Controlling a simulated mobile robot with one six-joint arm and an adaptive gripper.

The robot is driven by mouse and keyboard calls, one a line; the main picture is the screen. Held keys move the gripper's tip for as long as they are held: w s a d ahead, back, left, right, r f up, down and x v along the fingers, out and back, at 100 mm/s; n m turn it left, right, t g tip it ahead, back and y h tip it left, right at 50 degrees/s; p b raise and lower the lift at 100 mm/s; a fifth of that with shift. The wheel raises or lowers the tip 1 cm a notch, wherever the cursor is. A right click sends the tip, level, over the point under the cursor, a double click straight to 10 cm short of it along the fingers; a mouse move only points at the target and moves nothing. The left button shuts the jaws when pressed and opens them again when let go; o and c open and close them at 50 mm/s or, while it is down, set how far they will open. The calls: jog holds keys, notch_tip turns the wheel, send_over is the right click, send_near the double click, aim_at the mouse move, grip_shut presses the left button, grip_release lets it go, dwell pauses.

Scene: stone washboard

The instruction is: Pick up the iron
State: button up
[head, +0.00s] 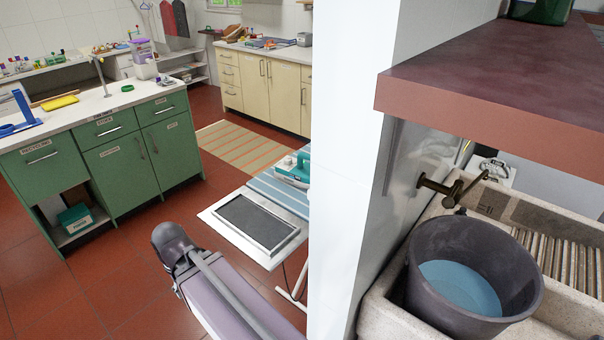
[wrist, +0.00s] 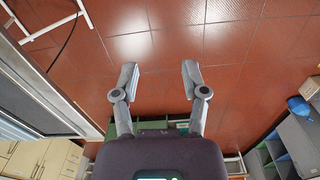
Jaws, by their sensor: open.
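The iron (head: 293,170), teal and white, rests on the blue striped ironing board (head: 268,186) in the middle of the head view. The wall corner at its right hides part of the board. My gripper (wrist: 158,80) shows in the wrist view with its two fingers spread wide and nothing between them. Red floor tiles lie behind the fingers. The iron does not show in the wrist view, so my gripper is apart from it. In the head view my arm is below and left of the board.
A metal rest plate (head: 213,218) forms the board's near end, close to my arm; its edge also shows in the wrist view (wrist: 50,84). A white wall (head: 340,180) stands right of the board. A green counter (head: 120,160) is at left. Open floor lies between.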

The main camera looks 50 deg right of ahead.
jog(key=shift+o, duration=1.4)
jog(key=shift+d, duration=0.1)
jog(key=w+d+m+h+b, duration=0.1)
jog(key=w+d+m+h, duration=0.1)
jog(key=d, duration=0.5)
jog(key=w+d+m+t+h+b, duration=0.1)
jog(key=w+d+m+h, duration=0.1)
jog(key=w+d, duration=0.4)
jog(key=w+d+m+t+h, duration=0.1)
jog(key=w+d+m, duration=0.3)
jog(key=d, duration=0.5)
jog(key=shift+w+d+r+m+h+b, duration=0.1)
jog(key=shift+w+d+m+h+b, duration=0.2)
jog(key=shift+h, duration=0.4)
jog(key=w+d+r+m+h+b, duration=0.1)
jog(key=w+d+r+m+h, duration=0.1)
jog(key=d, duration=1)
jog(key=w+d+r+m+h+b, duration=0.1)
jog(key=d+r+m+h, duration=0.3)
jog(key=d, duration=0.9)
jog(key=shift+w+d+m+t+h, duration=0.3)
jog(key=shift+w+m+h, duration=0.2)
jog(key=shift+w+m, duration=0.15)
jog(key=shift+b, duration=0.3)
